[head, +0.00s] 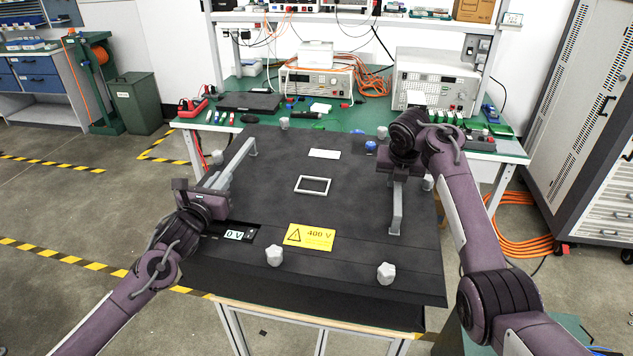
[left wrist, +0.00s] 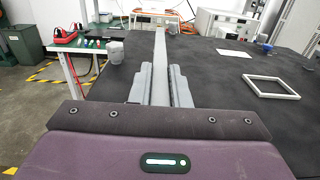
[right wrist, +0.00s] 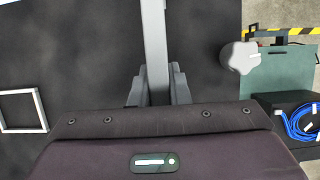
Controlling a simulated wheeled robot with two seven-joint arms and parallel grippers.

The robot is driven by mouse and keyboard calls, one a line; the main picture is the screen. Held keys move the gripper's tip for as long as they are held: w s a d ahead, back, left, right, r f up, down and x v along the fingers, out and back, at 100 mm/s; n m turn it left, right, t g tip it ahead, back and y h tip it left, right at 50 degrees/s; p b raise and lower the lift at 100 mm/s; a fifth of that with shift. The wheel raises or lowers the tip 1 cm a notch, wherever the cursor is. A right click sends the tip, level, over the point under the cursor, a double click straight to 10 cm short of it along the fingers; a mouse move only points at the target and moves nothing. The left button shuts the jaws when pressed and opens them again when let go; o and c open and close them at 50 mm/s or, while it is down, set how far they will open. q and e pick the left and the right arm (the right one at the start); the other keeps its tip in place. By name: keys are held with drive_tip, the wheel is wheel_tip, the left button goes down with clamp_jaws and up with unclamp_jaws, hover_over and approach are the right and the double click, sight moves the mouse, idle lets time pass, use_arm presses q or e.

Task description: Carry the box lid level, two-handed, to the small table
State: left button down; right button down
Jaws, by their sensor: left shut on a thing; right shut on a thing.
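The box lid (head: 270,200) is a large dark grey panel with a yellow 400 V label, a white rectangular frame and pale knobs. It looks about level above a black box body (head: 300,290); I cannot tell whether they touch. My left gripper (head: 218,178) is shut on the lid's left grey bar handle (left wrist: 160,60). My right gripper (head: 402,165) is shut on the right bar handle (right wrist: 155,40), partly hidden by my arm. A green surface (head: 452,335), perhaps the small table, shows low at the right, mostly hidden behind my right arm.
A green workbench (head: 495,150) with instruments stands directly behind the lid. A large grey cabinet (head: 590,120) is at the right, with orange cables (head: 520,230) on the floor beside it. A green bin (head: 138,103) stands back left. Floor at the left is clear.

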use_arm(q)
drive_tip(key=shift+w+r, duration=0.15)
drive_tip(key=shift+r, duration=0.2)
use_arm(e)
drive_tip(key=shift+w+r, duration=0.15)
drive_tip(key=shift+r, duration=0.15)
